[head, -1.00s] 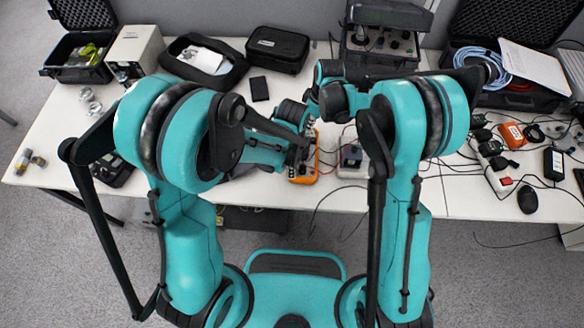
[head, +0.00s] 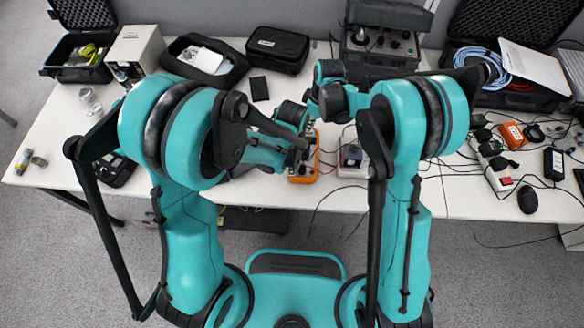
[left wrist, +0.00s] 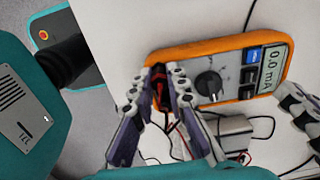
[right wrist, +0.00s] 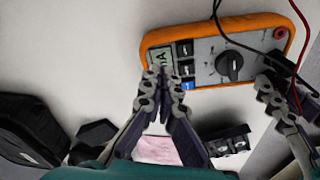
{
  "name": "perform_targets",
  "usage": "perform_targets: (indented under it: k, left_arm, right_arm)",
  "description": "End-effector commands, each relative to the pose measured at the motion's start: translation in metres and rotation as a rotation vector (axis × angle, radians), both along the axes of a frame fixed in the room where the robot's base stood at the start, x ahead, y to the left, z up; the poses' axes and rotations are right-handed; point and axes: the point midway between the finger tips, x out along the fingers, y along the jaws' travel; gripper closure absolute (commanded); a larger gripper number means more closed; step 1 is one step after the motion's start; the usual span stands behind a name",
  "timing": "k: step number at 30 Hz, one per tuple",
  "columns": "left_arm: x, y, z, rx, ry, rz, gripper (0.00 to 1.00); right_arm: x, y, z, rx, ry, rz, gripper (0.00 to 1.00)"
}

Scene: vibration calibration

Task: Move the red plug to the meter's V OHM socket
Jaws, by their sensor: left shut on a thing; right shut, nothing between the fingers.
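The orange-framed meter (head: 303,178) lies on the white table, partly hidden by my grippers in the head view. In the left wrist view the meter (left wrist: 232,50) shows its dial and lit display. My left gripper (left wrist: 160,75) is shut on the red plug (left wrist: 160,90) at the meter's end; whether the plug touches a socket cannot be told. A red-ringed socket (right wrist: 279,33) shows at the meter's right end in the right wrist view; its label is unreadable. My right gripper (right wrist: 160,76) is shut and empty beside the meter's display.
Red and black leads run near my left gripper. A white-and-grey box (left wrist: 235,128) stands near the meter. Black cases (head: 277,48) line the table's back. Chargers and cables clutter the right side, including an orange device (head: 511,135).

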Motion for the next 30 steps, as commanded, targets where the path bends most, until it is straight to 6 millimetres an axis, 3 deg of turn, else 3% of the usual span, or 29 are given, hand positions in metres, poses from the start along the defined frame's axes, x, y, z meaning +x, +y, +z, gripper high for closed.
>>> perform_targets:
  k: [30]
  left_arm:
    - [0.000,0.000,0.000,0.000,0.000,0.000,1.00]
  right_arm:
    - [0.000,0.000,-0.020,0.000,0.000,0.000,1.00]
